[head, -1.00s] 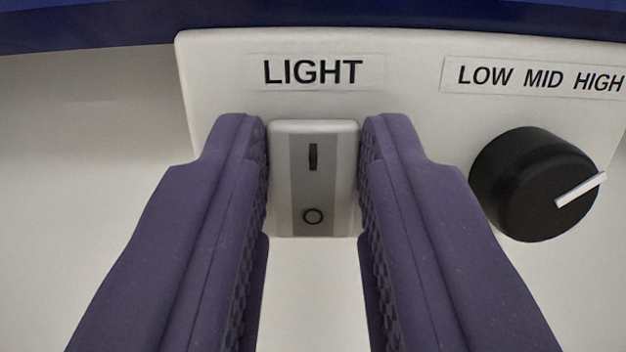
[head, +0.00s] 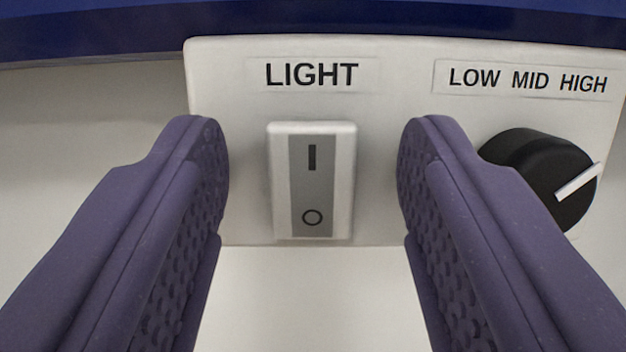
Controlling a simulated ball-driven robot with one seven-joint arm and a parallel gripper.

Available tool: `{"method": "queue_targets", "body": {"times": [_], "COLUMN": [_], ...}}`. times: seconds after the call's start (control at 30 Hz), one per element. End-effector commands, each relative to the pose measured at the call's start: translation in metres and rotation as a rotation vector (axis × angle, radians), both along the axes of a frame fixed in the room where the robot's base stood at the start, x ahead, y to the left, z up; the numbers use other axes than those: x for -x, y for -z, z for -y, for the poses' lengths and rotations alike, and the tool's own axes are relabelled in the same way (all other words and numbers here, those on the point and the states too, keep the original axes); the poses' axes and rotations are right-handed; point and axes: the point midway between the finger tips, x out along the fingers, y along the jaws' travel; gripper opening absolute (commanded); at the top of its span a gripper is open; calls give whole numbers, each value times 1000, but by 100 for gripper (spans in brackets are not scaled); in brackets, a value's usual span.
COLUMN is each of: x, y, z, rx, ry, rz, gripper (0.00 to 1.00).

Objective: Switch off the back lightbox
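The light switch (head: 312,182) is a white rocker with a grey centre strip, a bar mark at the top and a circle mark at the bottom. It sits on a pale panel (head: 225,75) under a LIGHT label (head: 312,75). My gripper (head: 313,165) is open, with one purple finger on each side of the switch and a clear gap to both. Which end of the rocker is pressed in is hard to tell from this angle. The lit face of the lightbox is not in view.
A black knob (head: 540,175) with a white pointer is to the right, partly behind my right finger. Its label reads LOW MID HIGH (head: 527,80). A dark blue edge (head: 313,18) runs along the top. A plain pale surface lies below the panel.

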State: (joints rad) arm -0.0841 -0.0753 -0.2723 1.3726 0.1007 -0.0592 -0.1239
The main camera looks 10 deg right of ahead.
Motion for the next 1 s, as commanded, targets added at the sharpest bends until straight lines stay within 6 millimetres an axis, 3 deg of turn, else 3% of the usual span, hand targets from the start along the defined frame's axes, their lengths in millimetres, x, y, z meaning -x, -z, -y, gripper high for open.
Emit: {"method": "queue_targets", "body": {"times": [0.27,0.7,1.0], "x": [7,69,72], "y": [3,25,26], "z": [0,-14,-15], "rx": [-1,0,0], "ry": [2,1,0], "rz": [1,0,0], "gripper": [53,53,53]}}
